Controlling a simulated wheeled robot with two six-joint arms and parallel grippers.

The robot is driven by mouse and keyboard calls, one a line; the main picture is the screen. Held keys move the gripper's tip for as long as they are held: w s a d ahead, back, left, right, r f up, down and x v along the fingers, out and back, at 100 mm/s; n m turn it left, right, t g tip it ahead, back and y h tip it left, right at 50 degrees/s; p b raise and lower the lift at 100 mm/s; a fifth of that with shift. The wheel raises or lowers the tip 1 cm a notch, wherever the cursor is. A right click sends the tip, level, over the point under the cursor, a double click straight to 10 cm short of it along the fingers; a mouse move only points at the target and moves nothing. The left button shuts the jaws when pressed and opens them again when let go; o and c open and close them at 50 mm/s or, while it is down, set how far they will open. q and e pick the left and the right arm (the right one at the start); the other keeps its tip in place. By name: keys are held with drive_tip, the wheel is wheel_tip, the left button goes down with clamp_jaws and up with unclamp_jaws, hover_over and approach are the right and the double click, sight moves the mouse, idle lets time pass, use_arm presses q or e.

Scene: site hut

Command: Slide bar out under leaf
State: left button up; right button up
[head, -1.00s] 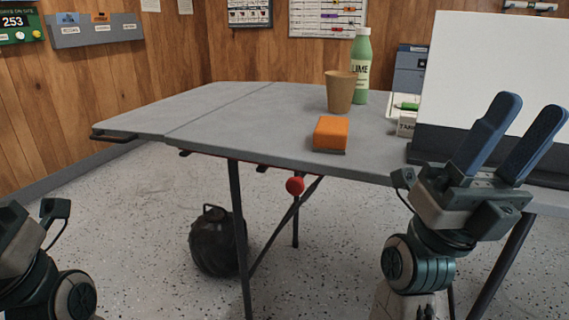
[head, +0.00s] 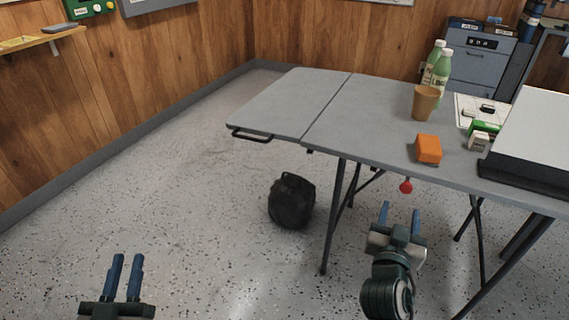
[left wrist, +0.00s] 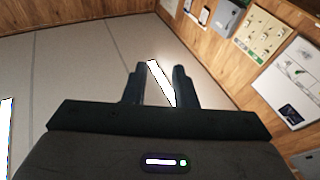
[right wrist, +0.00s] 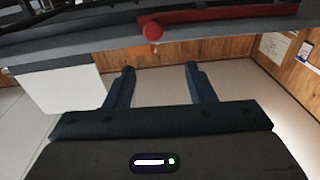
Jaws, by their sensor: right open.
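The folding table has a grey main top (head: 370,125) and a grey leaf (head: 290,103) on its left, level with it, with a dark handle (head: 252,135) at its front edge. A red knob (head: 406,186) hangs below the table's front edge. In the right wrist view the knob (right wrist: 152,31) sits at the end of a red bar (right wrist: 225,14) under the top. My right gripper (head: 401,212) is open and empty, just below the knob in the head view and apart from it. My left gripper (head: 127,260) is open and empty over the floor at lower left.
A dark round container (head: 291,201) is on the floor left of the table legs. Floor left of the leaf is clear.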

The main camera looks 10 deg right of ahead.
sight(406, 189)
drive_tip(key=shift+g, duration=0.4)
drive_tip(key=x, duration=0.6)
drive_tip(key=f+x, duration=0.1)
drive_tip(key=x, duration=0.3)
drive_tip(key=shift+s+d, duration=0.1)
drive_tip(key=shift+d, duration=0.15)
use_arm(q)
drive_tip(key=shift+s+a+f+g, duration=0.2)
drive_tip(key=shift+s+f+g, duration=0.1)
drive_tip(key=shift+f, duration=0.2)
drive_tip(key=shift+s+a+f+g, duration=0.15)
drive_tip(key=shift+f+g, duration=0.15)
drive_tip(key=shift+f, duration=0.2)
use_arm(e)
clamp_jaws()
